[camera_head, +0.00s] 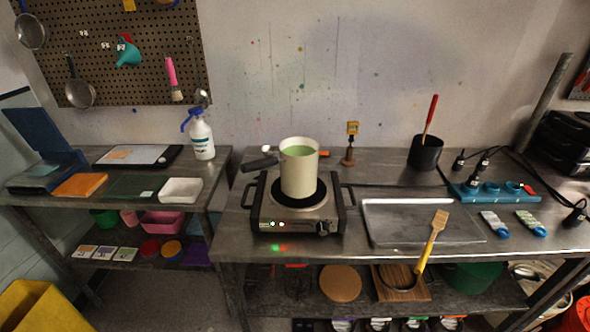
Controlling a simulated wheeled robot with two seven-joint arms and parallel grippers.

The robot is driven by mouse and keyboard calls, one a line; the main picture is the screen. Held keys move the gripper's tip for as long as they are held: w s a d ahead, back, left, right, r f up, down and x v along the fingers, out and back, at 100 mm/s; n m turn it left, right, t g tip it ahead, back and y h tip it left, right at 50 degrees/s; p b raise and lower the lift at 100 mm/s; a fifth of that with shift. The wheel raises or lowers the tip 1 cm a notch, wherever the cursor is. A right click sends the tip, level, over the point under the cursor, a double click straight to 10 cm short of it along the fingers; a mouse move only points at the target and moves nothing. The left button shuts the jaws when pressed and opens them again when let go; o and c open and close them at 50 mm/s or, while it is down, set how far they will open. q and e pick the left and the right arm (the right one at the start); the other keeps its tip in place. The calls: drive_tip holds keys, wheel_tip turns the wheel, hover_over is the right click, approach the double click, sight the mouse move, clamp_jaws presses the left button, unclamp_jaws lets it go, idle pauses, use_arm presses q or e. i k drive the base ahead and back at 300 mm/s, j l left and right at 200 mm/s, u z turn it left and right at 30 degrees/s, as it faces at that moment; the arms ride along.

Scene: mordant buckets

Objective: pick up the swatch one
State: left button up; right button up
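No label that I can read marks which piece is swatch one. Several small pieces could be swatches. A peach square (118,155) lies on the white plate of a flat scale on the left table. A pale square (43,168) lies on the blue open case. A small whitish piece (146,194) lies on the dark green mat (122,187). Three small cards with coloured centres, the left one (84,251) among them, lie in a row on the left table's lower shelf. Neither of my grippers is in view.
A cream pot (299,172) with green liquid stands on the hot plate (265,223), whose small lights glow. A spray bottle (202,138) and white dish (181,190) stand on the left table. A gap separates both tables.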

sight(492, 219)
drive_tip(key=z, duration=1.5)
